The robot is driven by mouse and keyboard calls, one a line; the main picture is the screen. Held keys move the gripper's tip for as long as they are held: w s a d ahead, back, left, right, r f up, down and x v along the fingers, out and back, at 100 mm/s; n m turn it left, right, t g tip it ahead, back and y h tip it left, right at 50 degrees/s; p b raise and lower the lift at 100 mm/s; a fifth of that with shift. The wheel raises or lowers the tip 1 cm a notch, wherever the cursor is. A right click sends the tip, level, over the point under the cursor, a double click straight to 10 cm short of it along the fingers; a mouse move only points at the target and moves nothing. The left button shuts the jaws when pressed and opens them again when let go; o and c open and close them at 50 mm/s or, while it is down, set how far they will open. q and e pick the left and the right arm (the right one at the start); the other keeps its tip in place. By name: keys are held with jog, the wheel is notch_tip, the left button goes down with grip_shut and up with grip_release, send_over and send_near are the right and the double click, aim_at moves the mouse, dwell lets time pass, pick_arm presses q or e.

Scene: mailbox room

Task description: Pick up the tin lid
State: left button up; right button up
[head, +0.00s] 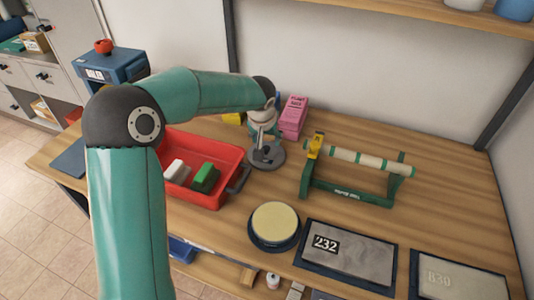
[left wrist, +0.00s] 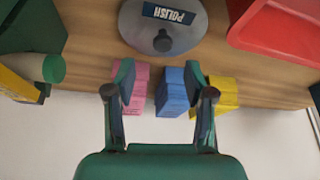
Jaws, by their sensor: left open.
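The tin lid (head: 266,156) is a grey disc lying on the wooden bench, right of the red tray. In the left wrist view the grey lid (left wrist: 142,30) shows at the top, with a dark POLISH label and a round dark knob. My left gripper (head: 264,133) is above the lid in the head view and partly covers it. In the left wrist view my left gripper (left wrist: 159,72) is open with nothing between its fingertips, and the knob appears just beyond them. My right gripper is not in view.
The red tray (head: 241,181) holds a green and a white block. Pink (head: 294,117), blue (left wrist: 172,90) and yellow (left wrist: 222,93) stacks stand behind the lid. A green roller stand (head: 350,190) is to the right. A round cream pad (head: 275,222) lies in front.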

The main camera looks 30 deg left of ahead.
aim_at(266, 148)
pick_arm(q)
jog(key=x, duration=0.3)
jog(key=p+x, duration=0.1)
jog(key=shift+s+f, duration=0.25)
jog(key=shift+f, duration=0.1)
jog(key=shift+w+a+f, duration=0.15)
jog(key=shift+w+f, duration=0.1)
jog(key=shift+f, duration=0.2)
grip_shut()
